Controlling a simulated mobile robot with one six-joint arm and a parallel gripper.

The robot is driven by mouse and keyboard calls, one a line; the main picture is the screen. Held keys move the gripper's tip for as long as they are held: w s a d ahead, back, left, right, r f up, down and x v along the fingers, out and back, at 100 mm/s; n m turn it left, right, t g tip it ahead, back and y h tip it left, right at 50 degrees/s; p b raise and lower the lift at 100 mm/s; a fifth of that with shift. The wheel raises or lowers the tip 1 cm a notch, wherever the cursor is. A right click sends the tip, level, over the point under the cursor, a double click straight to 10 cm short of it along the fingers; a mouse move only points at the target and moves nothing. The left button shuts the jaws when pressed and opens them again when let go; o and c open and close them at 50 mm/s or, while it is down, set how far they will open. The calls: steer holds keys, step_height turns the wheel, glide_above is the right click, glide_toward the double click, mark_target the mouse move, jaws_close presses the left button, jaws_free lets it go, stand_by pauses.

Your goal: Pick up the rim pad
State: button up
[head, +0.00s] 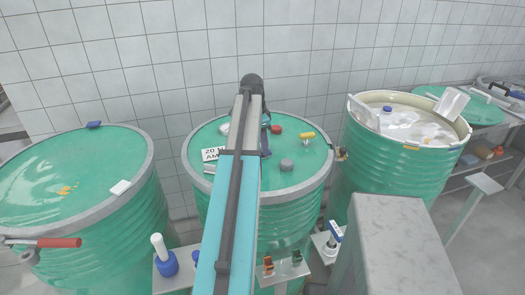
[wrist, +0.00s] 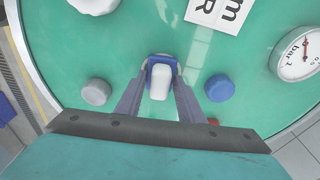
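My gripper (wrist: 160,70) is over the lid of the middle green drum (head: 270,205). In the wrist view its two fingers stand on either side of a small white and blue piece (wrist: 159,82), very near it or touching it. I cannot tell whether they press on it, nor whether this piece is the rim pad. In the head view my arm hides the gripper's place on the lid.
The lid also carries a grey cap (wrist: 96,92), a blue cap (wrist: 220,88), a pressure gauge (wrist: 298,52) and a printed label (wrist: 215,12). A left drum (head: 75,190) and an open right drum (head: 395,165) flank it. A grey block (head: 395,240) stands in front at right.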

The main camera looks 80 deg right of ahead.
steer(key=c, duration=0.3)
steer(key=shift+r, duration=0.1)
steer(key=shift+c, duration=0.2)
steer(key=shift+r+b, duration=1.25)
steer(key=shift+r, duration=3.65)
